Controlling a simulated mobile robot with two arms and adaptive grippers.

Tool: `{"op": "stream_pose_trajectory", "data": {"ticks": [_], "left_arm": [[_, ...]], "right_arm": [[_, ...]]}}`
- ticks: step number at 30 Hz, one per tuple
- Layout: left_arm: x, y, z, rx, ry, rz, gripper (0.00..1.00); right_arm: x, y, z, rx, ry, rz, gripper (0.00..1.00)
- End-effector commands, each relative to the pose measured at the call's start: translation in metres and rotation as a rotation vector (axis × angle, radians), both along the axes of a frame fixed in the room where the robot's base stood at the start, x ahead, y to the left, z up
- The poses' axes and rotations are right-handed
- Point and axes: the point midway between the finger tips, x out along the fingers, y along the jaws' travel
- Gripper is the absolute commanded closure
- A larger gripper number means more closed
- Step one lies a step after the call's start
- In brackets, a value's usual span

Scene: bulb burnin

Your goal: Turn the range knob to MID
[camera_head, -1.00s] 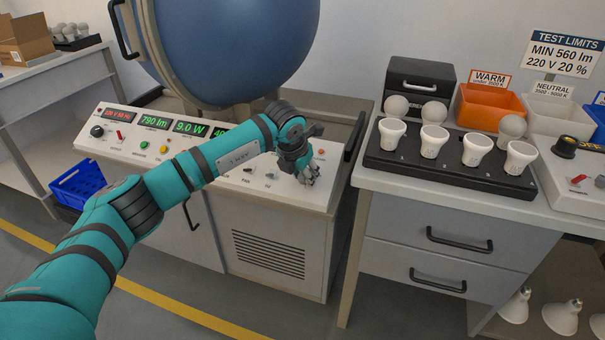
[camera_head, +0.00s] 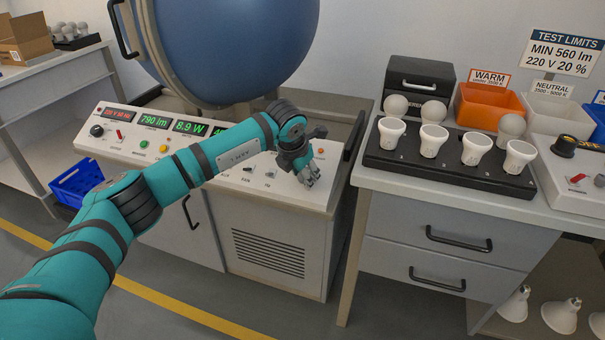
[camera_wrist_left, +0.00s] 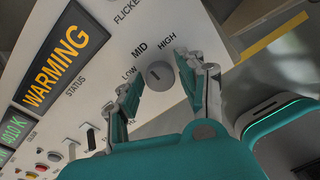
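The range knob (camera_wrist_left: 159,75) is a small grey round knob on the white sloped console panel (camera_wrist_left: 112,62). The labels LOW, MID and HIGH are printed around it in the left wrist view. A small mark shows on its face, but I cannot tell surely which label it points to. My left gripper (camera_wrist_left: 158,80) is open, with one finger on each side of the knob and small gaps showing. In the head view my left gripper (camera_head: 309,178) is low over the right end of the console and hides the knob. My right gripper is not in view.
The status display (camera_wrist_left: 62,52) reads WARMING. Small toggle switches (camera_head: 247,169) stand on the panel left of the gripper. A large blue sphere (camera_head: 235,45) rises behind the console. A bench with a black bulb tray (camera_head: 450,166) stands to the right.

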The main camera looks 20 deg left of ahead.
Motion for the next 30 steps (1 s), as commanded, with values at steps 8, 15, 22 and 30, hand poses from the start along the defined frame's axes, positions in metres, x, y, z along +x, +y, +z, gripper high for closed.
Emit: {"op": "stream_pose_trajectory", "data": {"ticks": [8, 15, 22, 30], "left_arm": [[0.0, 0.0, 0.0, 0.0, 0.0, 0.001, 0.47], [-0.006, 0.001, 0.016, -0.001, -0.003, 0.001, 0.47], [-0.025, 0.003, 0.06, 0.001, -0.005, 0.0, 0.47], [-0.044, 0.004, 0.1, 0.0, -0.002, 0.0, 0.47]], "right_arm": [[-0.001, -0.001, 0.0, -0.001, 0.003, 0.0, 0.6], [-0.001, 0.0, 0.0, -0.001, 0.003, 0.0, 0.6], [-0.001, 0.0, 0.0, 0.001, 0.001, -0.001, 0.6], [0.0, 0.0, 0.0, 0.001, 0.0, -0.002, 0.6]]}}
